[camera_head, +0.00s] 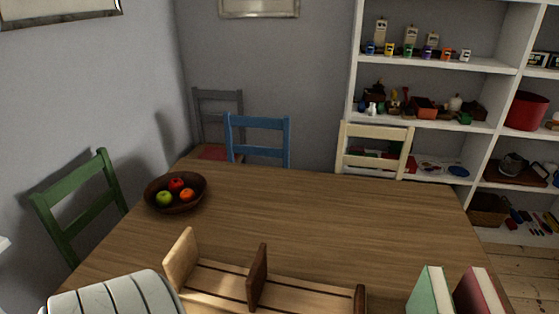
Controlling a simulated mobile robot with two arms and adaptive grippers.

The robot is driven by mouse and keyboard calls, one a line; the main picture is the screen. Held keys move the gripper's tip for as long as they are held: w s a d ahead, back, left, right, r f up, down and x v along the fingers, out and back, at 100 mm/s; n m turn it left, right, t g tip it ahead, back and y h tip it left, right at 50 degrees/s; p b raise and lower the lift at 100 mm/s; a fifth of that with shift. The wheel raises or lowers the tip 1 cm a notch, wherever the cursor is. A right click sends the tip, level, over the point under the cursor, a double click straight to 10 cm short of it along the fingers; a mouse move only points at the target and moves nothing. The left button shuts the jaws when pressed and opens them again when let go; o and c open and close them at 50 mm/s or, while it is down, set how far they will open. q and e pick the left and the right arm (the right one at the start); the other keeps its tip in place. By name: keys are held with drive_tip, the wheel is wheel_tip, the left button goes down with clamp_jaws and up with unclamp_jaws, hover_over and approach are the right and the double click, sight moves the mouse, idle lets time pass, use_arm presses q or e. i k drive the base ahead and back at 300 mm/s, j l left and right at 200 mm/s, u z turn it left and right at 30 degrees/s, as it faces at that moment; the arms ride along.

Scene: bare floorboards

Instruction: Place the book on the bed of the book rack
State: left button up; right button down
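The wooden book rack (215,283) stands on the near part of the table. It has a pale upright end on the left, a dark brown upright divider in the middle and a dark end piece at the right. Its bed shows dark slots, and no book is on the visible part. A green book (427,290) and a dark red book (478,291) stand upright with pale page edges at the lower right, to the right of the rack and apart from it. Their lower parts are cut off by the picture edge. Neither of my grippers is in view.
A white striped rounded object (115,296) is left of the rack. A dark bowl (160,206) of fruit sits at the far left of the wooden table (330,215). Chairs surround the table; white shelves (430,124) stand behind. The table's middle and right are clear.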

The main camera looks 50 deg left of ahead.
sight(233, 286)
drive_tip(key=k+j+u, duration=0.2)
drive_tip(key=k+j, duration=0.25)
drive_tip(key=k+j+u, duration=0.25)
drive_tip(key=k+j, duration=0.15)
drive_tip(key=j, duration=0.15)
drive_tip(key=j+u, duration=0.1)
drive_tip(key=j, duration=0.3)
drive_tip(key=i+j+u, duration=0.1)
drive_tip(key=j, duration=0.3)
